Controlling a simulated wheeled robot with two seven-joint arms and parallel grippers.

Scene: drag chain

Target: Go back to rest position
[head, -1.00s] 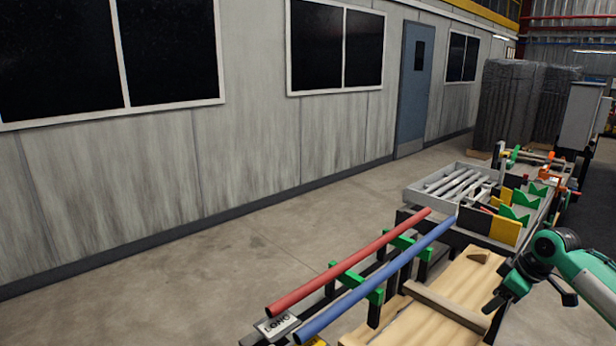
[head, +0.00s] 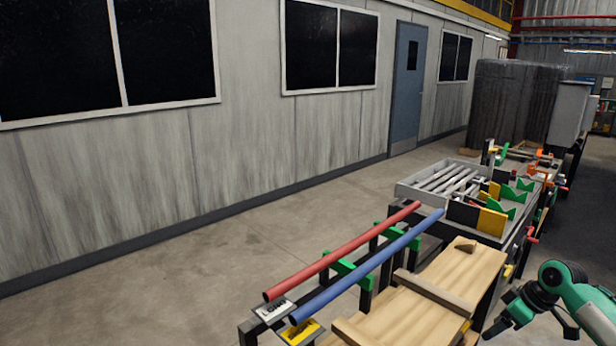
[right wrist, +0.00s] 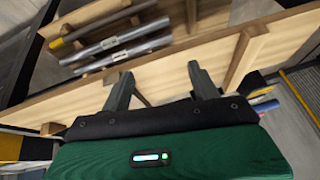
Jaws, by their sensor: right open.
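My right gripper (head: 507,326) is at the lower right of the head view, beside the right edge of the wooden workbench top (head: 455,282). In the right wrist view the two fingers of my right gripper (right wrist: 160,88) stand apart with nothing between them. Below them in that view is a wooden edge board (right wrist: 150,82). My left gripper is not in the head view.
A red tube (head: 342,250) and a blue tube (head: 368,266) lie on green supports left of the bench. A grey tray (head: 408,191) with metal rods stands behind. In the wrist view, several rods (right wrist: 120,42) lie beyond the board. Floor at left is clear.

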